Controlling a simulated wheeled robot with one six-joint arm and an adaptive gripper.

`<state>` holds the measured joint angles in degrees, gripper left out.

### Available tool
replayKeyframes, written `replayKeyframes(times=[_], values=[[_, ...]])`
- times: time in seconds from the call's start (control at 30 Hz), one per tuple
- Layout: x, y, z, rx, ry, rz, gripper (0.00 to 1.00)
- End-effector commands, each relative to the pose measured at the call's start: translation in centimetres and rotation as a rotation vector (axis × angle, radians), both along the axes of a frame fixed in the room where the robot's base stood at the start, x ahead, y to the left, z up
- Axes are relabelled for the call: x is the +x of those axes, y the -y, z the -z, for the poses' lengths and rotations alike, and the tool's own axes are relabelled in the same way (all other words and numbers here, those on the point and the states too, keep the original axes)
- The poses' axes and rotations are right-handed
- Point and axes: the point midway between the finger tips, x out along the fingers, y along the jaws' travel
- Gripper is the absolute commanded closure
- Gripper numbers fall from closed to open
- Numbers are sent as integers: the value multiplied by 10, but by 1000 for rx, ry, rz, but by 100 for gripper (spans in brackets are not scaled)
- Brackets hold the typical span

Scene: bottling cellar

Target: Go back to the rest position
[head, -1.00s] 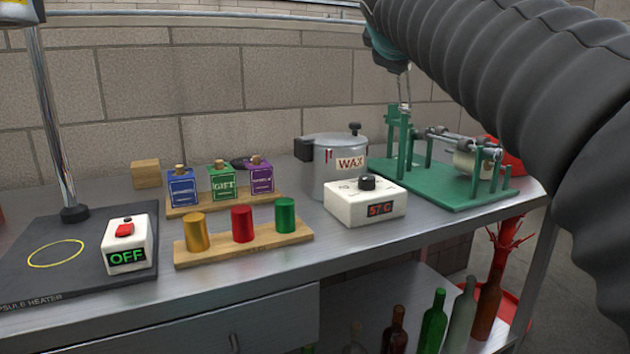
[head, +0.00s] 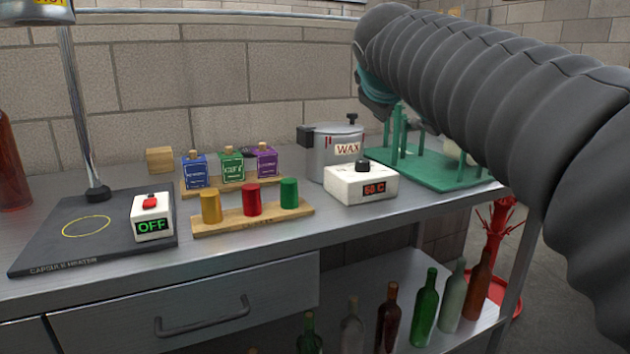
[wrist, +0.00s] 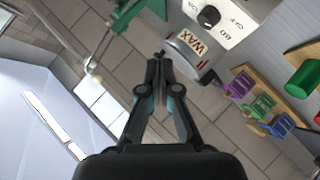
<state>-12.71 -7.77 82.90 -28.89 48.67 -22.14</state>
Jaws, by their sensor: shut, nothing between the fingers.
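My gripper (wrist: 160,62) shows in the wrist view with its two fingers together and nothing between them. In that view the wax pot (wrist: 184,55) lies just beyond and to the right of the fingertips, apart from them as far as I can tell. In the head view my arm reaches in from the right, and its sleeve hides the gripper's fingers. The arm's end is above and in front of the green labelling stand (head: 425,170), partly covering it.
On the bench stand the wax pot (head: 334,150), its controller (head: 360,187) reading about 60 C, a capsule rack (head: 255,218), small labelled bottles (head: 232,168), and the capsule heater (head: 50,240) with an OFF switch box (head: 152,222). Several bottles (head: 425,310) stand on the lower shelf.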

Motion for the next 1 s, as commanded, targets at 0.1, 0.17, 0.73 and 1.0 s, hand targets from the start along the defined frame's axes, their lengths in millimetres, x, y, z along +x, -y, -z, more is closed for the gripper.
replayKeyframes(times=[0.1,0.17,0.73,1.0], values=[[-12,-1,41,87,-71,29,100],[-23,-1,65,140,-113,50,100],[-251,22,329,671,-525,437,100],[-292,34,348,718,-490,480,100]])
